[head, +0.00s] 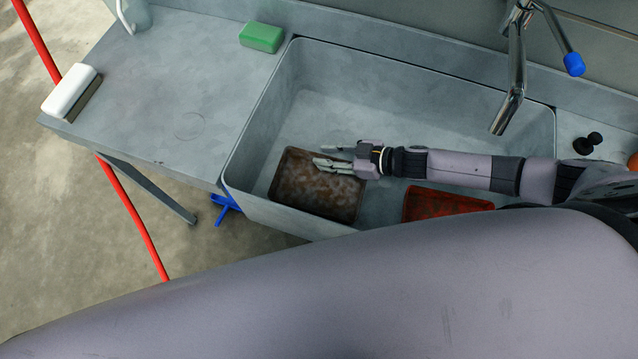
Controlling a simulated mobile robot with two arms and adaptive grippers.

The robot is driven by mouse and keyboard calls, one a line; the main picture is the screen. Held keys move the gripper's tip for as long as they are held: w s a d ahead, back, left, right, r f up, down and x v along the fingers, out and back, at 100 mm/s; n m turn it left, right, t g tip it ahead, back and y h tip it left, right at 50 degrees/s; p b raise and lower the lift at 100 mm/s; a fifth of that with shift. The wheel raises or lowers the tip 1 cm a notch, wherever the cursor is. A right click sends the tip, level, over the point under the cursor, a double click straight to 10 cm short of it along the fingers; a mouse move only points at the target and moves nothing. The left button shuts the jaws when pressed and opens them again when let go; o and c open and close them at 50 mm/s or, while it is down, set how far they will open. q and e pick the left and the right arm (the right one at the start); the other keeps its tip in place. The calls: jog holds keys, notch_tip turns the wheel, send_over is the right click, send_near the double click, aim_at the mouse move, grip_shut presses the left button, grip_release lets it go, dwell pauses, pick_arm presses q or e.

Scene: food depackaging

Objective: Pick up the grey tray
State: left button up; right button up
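A dark brown rectangular tray (300,198) with greyish patches inside lies in the left part of the sink. No plainly grey tray shows; this one looks brown and stained. My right gripper (319,156) comes in from the right, over the tray's far right part. Its two fingers point left and are apart, with nothing seen between them. The gripper hides part of the tray's far right rim. I cannot tell whether a finger touches the tray. My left gripper is not in view.
The metal sink (253,150) has steep walls around the tray. A red tray (447,204) lies to the right, below my arm. A tap (516,70) overhangs the sink.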

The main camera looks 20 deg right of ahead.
grip_shut()
dwell(0.4)
dwell(0.4)
